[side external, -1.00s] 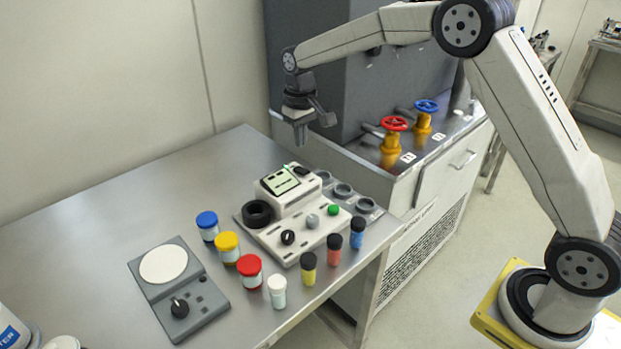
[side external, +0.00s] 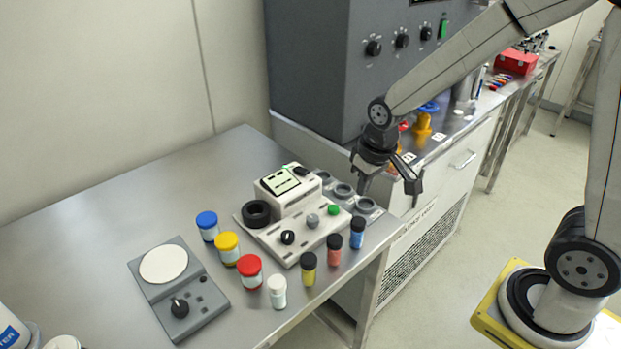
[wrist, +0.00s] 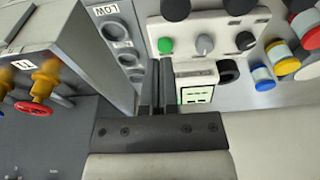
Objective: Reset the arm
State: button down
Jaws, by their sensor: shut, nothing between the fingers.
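My gripper (side external: 363,190) hangs from my arm at the right of the side external view, above the edge between the steel table and the cabinet counter. Its fingers point down and are together with nothing between them. In the wrist view my gripper (wrist: 162,75) shows its fingers side by side, beside the white instrument (wrist: 200,45). The white instrument (side external: 290,225), with a small screen, a black ring and a green button, stands on the table just left of my gripper. My gripper touches nothing that I can see.
Blue, yellow and red-capped jars (side external: 228,247) and several small vials (side external: 333,248) stand along the instrument. A grey stirrer-like device (side external: 178,290) sits at left. Round holders (side external: 343,190) lie under my gripper. Valves (side external: 423,128) and a tall grey cabinet (side external: 320,70) stand behind. The table's (side external: 110,205) back left is clear.

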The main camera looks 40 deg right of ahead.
jog(key=s+f, duration=0.2)
jog(key=s, duration=0.6)
jog(key=shift+t, duration=0.3)
dwell(0.5)
